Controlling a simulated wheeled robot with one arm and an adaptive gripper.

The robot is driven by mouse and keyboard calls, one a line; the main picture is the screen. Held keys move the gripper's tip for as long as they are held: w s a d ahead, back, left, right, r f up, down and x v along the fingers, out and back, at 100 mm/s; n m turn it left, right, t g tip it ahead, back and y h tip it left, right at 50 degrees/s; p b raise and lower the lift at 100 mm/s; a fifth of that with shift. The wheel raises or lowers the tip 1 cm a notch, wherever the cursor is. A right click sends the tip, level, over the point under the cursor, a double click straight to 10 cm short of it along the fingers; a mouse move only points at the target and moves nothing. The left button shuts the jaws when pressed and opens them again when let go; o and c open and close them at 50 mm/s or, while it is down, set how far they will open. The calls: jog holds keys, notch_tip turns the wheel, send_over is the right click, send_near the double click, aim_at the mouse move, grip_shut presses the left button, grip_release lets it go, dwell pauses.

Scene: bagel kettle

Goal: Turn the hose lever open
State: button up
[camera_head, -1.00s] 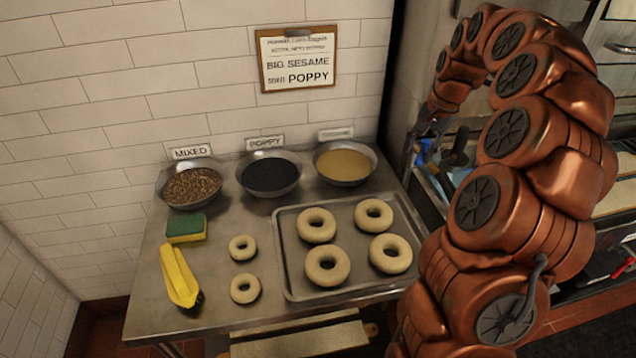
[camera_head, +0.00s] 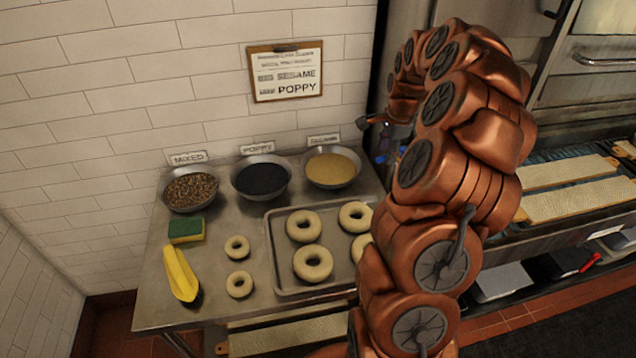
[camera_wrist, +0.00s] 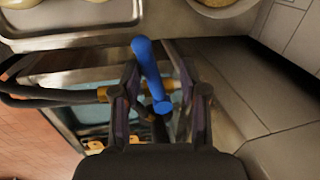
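The blue hose lever (camera_wrist: 148,62) shows in the wrist view as a rod with a round end. It lies between the two fingers of my gripper (camera_wrist: 152,58), which stand apart on either side of it. I see no firm grip on it, and contact is hard to judge. A black hose (camera_wrist: 50,97) with a brass-coloured fitting (camera_wrist: 106,94) runs in from the left at the lever's base. In the head view only a small bit of blue (camera_head: 381,160) shows beside my arm, and my gripper is mostly hidden.
A steel table (camera_head: 220,220) holds a tray (camera_head: 277,250) of bagels, two small bagels, a sponge (camera_head: 186,230), a yellow item (camera_head: 180,273) and three seed bowls. An oven (camera_head: 600,90) with long boards (camera_head: 575,172) is at right. A wall stands behind.

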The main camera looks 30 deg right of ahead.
jog(key=r+b, duration=0.1)
jog(key=r, duration=0.1)
jog(key=r+b, duration=0.1)
jog(key=r, duration=0.2)
jog(key=s+r+b, duration=0.1)
jog(key=r, duration=0.1)
jog(key=shift+a+r, duration=0.25)
jog(key=shift+r, duration=0.05)
jog(key=s+a+f+n+b, duration=0.1)
jog(key=s+a+n, duration=0.1)
jog(key=a, duration=0.6)
jog(key=s+a+f+n+g+b, duration=0.1)
jog(key=s+a+n, duration=0.2)
jog(key=a, duration=0.6)
jog(key=s+a+n+y+b, duration=0.1)
jog(key=s+a+n, duration=0.1)
jog(key=a+n, duration=0.4)
jog(key=shift+s+a+f+g, duration=0.15)
jog(key=shift+a+f+g, duration=0.2)
jog(key=shift+a, duration=0.95)
jog(key=shift+c, duration=0.4)
